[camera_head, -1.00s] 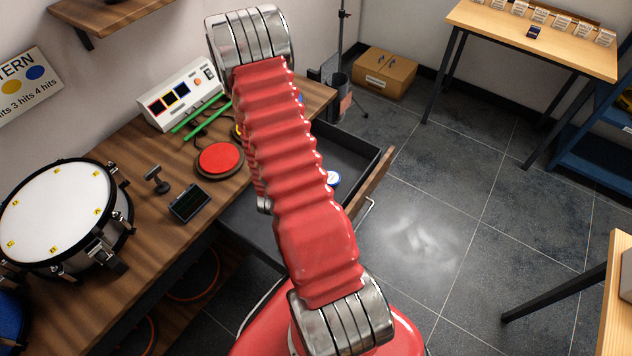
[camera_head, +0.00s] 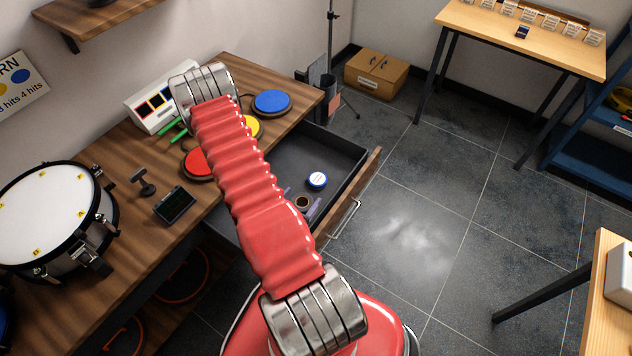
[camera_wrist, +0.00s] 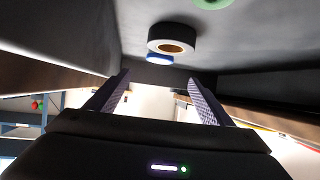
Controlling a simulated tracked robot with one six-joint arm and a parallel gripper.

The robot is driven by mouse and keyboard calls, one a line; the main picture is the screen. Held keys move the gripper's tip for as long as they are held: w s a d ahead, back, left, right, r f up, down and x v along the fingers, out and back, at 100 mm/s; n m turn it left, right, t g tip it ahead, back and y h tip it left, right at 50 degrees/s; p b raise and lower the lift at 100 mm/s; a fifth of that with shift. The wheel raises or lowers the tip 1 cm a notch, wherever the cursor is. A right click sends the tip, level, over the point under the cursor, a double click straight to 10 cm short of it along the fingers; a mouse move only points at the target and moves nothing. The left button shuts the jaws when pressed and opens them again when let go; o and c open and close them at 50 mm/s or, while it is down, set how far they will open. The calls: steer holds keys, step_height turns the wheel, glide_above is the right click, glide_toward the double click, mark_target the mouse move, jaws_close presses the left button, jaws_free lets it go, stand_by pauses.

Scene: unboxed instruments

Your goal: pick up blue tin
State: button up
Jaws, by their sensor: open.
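The blue tin (camera_head: 316,180), with a white and blue lid, sits in the open drawer (camera_head: 362,187) in the head view. In the wrist view only a blue sliver of the tin (camera_wrist: 159,59) shows, partly hidden by a dark tape roll (camera_wrist: 172,39). My gripper (camera_wrist: 157,77) is open and empty in the wrist view, its two fingers apart, with the tin and roll beyond their tips.
A green item (camera_wrist: 212,2) shows at the wrist view's top edge. The workbench (camera_head: 228,75) carries coloured pads and a drum (camera_head: 45,210). Floor right of the drawer is clear.

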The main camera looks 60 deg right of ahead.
glide_toward(317, 180)
steer(key=shift+x, duration=1.7)
steer(key=shift+x, duration=2.75)
steer(key=shift+c, duration=0.3)
steer(key=c, duration=1.1)
